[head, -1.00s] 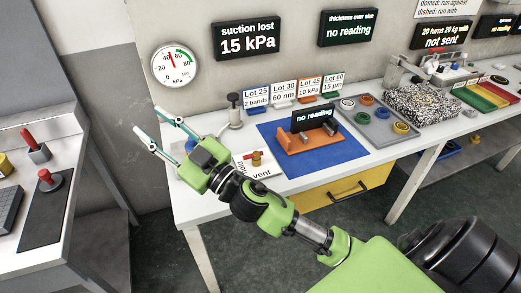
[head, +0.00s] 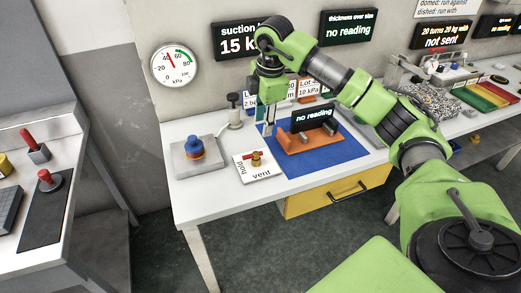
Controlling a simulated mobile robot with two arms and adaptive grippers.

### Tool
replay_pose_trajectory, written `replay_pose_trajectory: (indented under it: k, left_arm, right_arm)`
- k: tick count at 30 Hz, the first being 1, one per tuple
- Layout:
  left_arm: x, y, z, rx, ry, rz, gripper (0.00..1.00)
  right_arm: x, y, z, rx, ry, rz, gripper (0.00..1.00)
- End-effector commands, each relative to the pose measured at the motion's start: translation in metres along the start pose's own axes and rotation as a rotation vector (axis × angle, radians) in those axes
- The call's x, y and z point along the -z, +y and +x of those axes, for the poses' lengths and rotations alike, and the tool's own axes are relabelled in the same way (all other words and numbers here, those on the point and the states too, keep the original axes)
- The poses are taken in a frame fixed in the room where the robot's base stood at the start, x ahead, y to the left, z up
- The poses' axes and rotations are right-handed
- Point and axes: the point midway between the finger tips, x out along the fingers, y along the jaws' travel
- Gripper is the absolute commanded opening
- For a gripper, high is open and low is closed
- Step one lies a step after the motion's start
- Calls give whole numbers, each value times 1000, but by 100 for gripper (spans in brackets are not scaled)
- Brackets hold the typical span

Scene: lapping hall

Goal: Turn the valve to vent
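The valve (head: 257,159) is a small brass body with a red lever, on a white plate (head: 268,174) near the table's front edge. The plate reads "hold" along its left side and "vent" along its front. The red lever appears to lie toward the left, on the "hold" side. My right gripper (head: 269,131) points down above the table, behind and slightly right of the valve, apart from it. Its fingers show nearly edge-on, so the gap between them is unclear. I see nothing held in it. My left gripper is out of view.
A blue mat (head: 335,164) with an orange fixture (head: 296,143) lies right. A dark pump-topped bottle (head: 234,112) stands behind. The gauge (head: 174,65) hangs on the wall.

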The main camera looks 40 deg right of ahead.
Motion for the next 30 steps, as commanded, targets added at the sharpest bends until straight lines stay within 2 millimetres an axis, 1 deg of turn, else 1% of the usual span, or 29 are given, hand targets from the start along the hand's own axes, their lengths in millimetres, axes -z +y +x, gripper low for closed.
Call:
replay_pose_trajectory:
  k: [2,5,15,18,21,24,30]
  left_arm:
    - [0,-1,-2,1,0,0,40]
    - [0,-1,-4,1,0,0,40]
    - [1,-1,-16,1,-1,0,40]
    - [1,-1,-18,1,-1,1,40]
    - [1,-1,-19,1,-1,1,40]
    - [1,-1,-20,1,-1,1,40]
    - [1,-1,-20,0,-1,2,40]
  right_arm:
    - [-3,-1,6,6,-10,8,34]
    - [-3,-2,21,8,-9,6,34]
    - [-1,-2,92,7,-5,3,34]
    - [-1,-2,110,6,-5,2,34]
    - [-1,-1,123,6,-4,3,34]
    - [-1,-1,131,4,-4,2,34]
    - [-1,-1,136,2,-4,1,34]
